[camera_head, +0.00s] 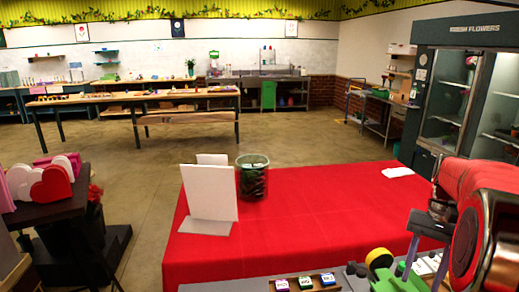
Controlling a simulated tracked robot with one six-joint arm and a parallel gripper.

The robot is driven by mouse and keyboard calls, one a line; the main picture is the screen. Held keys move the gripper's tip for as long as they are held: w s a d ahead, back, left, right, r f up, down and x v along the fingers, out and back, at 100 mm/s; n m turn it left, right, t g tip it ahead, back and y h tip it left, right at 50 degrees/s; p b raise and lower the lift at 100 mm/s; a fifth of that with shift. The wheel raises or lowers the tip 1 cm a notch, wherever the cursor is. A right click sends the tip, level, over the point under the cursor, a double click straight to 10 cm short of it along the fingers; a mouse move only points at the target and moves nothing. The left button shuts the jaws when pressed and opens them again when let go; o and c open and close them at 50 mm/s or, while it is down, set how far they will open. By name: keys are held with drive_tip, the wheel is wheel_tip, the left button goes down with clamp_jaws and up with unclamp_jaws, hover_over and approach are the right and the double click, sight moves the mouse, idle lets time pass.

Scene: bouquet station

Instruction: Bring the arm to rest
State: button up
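My arm shows at the right edge, with red and metallic links. My gripper (423,278) hangs at the lower right, beyond the front right part of the red-covered table (300,225). Its two purple-grey fingers point down and stand apart. Nothing is clearly held between them; small white and green items show behind the gap. I cannot tell how far the fingertips are above the items below.
A glass vase (252,178) with dark contents and a white card (210,193) stand on the red cloth. A white cloth (397,172) lies at its far right. Below are a small tray (306,284) of coloured boxes and a green-yellow tape roll (380,262). A flower cooler (465,85) stands behind.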

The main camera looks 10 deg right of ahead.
drive_tip(key=s+a+r+n+t+h, duration=0.1)
drive_tip(key=s+a+n+t, duration=0.1)
drive_tip(key=a, duration=0.7)
drive_tip(key=s+a+n+t, duration=0.3)
drive_tip(key=s+a, duration=0.1)
drive_tip(key=a, duration=0.6)
drive_tip(key=s+a+r+n+t+h, duration=0.1)
drive_tip(key=s+a+n+t, duration=0.2)
drive_tip(key=a, duration=0.6)
drive_tip(key=shift+s+a+r+h, duration=0.2)
drive_tip(key=shift+s+r+h, duration=0.1)
drive_tip(key=shift+s, duration=0.25)
